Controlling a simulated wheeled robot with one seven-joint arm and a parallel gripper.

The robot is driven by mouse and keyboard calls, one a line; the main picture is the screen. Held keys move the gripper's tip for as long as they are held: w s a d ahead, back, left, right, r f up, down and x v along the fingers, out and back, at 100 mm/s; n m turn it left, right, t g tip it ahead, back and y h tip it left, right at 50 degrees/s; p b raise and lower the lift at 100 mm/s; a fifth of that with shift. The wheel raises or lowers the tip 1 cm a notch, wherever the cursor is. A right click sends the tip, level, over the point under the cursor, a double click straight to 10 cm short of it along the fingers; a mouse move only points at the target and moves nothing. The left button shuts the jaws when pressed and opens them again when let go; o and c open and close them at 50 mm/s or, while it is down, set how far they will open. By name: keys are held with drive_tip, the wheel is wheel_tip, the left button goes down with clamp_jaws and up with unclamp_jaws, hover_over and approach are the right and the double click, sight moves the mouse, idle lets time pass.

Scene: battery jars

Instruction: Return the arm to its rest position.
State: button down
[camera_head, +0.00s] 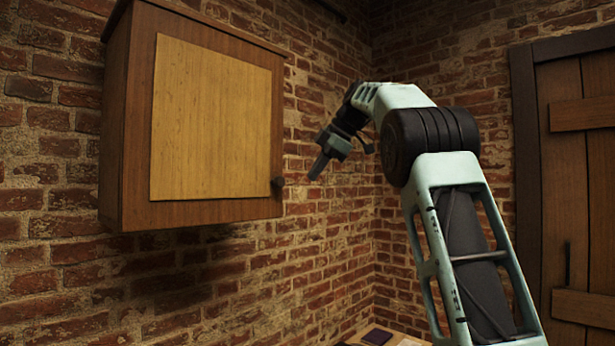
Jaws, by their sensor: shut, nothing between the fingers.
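My arm rises from the bottom right of the head view and bends over to the left at its dark elbow joint. My gripper (318,167) is at the arm's end, pointing down and to the left in front of the brick wall. Its fingers are together with nothing visible between them. It is apart from the wall cabinet and appears to the right of the cabinet's dark knob.
A wooden wall cabinet (127,120) with a shut, lighter door panel (212,120) and a dark knob (277,183) hangs at left. A plank door (567,180) stands at right. A surface with small items (378,337) shows at the bottom edge.

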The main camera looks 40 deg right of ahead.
drive_tip(key=shift+s+r, duration=0.1)
drive_tip(key=shift+r, duration=0.05)
drive_tip(key=w+a+f+m+g+y+b, duration=0.2)
drive_tip(key=w+a+f+m+b, duration=0.1)
drive_tip(key=a+f, duration=1.4)
drive_tip(key=s+a+f+m+g+b, duration=0.1)
drive_tip(key=s+a+f, duration=0.25)
drive_tip(key=a, duration=0.45)
drive_tip(key=s+a+f+g+b, duration=0.1)
drive_tip(key=s+a+f, duration=0.1)
drive_tip(key=a+f, duration=0.4)
drive_tip(key=s+a+f+g+h+b, duration=0.1)
drive_tip(key=s+a+f+g+b, duration=0.1)
drive_tip(key=s+a+f, duration=0.85)
drive_tip(key=s+f+h+b, duration=0.1)
drive_tip(key=s+f, duration=0.5)
drive_tip(key=s, duration=0.3)
drive_tip(key=s+a+f+m+h+b, duration=0.1)
drive_tip(key=s+f, duration=0.5)
drive_tip(key=s, duration=0.3)
drive_tip(key=shift+a+f+g+h, duration=0.15)
drive_tip(key=shift+a+g+h, duration=0.15)
drive_tip(key=shift+g+h, duration=0.1)
